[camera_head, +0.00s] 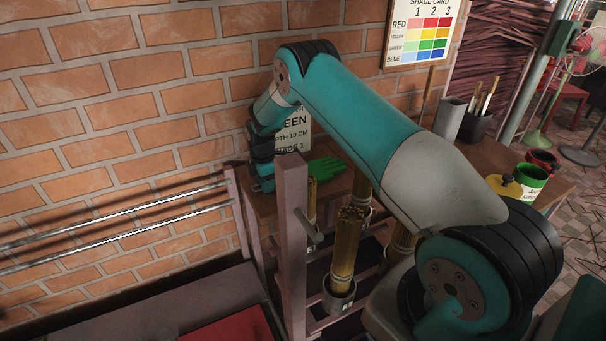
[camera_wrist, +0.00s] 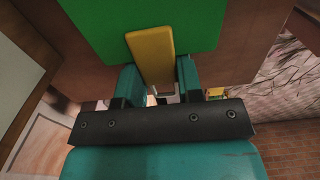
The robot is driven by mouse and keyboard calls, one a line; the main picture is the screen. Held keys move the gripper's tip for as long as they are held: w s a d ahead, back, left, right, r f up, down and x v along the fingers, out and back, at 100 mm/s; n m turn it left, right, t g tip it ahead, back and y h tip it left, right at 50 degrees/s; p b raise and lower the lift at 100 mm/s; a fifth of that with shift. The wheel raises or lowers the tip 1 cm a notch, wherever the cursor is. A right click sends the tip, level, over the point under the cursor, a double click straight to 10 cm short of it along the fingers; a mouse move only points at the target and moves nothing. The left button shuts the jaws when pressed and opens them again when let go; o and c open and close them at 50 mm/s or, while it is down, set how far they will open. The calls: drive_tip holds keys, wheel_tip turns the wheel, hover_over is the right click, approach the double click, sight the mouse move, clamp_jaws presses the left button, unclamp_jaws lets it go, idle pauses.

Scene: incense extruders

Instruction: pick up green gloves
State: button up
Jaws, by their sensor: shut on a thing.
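The green gloves (camera_head: 325,167) lie at the back of the wooden table, by the brick wall. My gripper (camera_head: 262,185) is at their left end in the head view, partly hidden by a post. In the wrist view, my gripper (camera_wrist: 160,78) is shut on a yellow strip (camera_wrist: 152,55) that meets a broad green surface (camera_wrist: 105,25), which I take to be the gloves. The head view does not show the contact.
A wooden post (camera_head: 292,240) stands in front of my gripper. Bundles of yellow sticks (camera_head: 346,245) stand in grey cups below. A white sign (camera_head: 294,133) leans behind my arm. Green (camera_head: 530,183) and red (camera_head: 543,160) pots stand on the right. Metal rails (camera_head: 110,228) run left.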

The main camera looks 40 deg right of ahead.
drive_tip(key=shift+r, duration=0.1)
wheel_tip(320, 180, up, 20)
drive_tip(key=b, duration=0.1)
drive_tip(key=shift+b, duration=0.3)
idle(0.6)
